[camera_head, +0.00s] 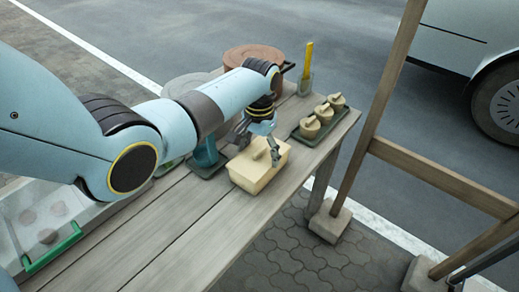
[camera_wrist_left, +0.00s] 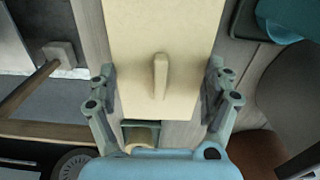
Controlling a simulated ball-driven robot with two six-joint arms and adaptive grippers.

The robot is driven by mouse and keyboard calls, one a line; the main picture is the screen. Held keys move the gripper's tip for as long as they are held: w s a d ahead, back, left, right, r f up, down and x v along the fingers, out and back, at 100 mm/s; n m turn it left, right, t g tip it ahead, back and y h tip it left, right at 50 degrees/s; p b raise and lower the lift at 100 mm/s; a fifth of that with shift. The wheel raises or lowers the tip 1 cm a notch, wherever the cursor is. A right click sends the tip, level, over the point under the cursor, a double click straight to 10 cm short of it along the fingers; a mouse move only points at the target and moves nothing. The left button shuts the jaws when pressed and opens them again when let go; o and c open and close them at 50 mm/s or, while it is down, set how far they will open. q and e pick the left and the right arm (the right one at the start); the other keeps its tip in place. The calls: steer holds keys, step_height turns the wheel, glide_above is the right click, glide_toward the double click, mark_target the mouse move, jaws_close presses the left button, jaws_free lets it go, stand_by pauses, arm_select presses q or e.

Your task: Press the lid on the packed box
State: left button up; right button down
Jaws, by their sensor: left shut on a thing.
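A cream box (camera_head: 252,181) sits on the wooden table near its right edge. A cream lid (camera_head: 279,150) with a raised bar handle lies on top of it, looking level. In the left wrist view the lid (camera_wrist_left: 140,40) fills the upper middle, its handle pointing along the picture's height. My left gripper (camera_wrist_left: 162,88) has one finger on each long side of the lid and is shut on it. In the head view the left gripper (camera_head: 258,140) is over the box, partly hiding the lid. Whether the lid is fully seated cannot be told. My right gripper is not in view.
A tray with three small lidded pots (camera_head: 323,115) stands right of the box. A cup with a yellow stick (camera_head: 307,75) is behind. A teal stand (camera_head: 207,155) is close to the box's left. A green-handled tray (camera_head: 52,248) lies at lower left. The table's front is bare.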

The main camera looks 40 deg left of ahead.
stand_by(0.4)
arm_select(q)
steer(key=o, duration=0.7)
steer(key=shift+c, duration=0.2)
step_height(320, 180, up, 6)
steer(key=p, duration=0.7)
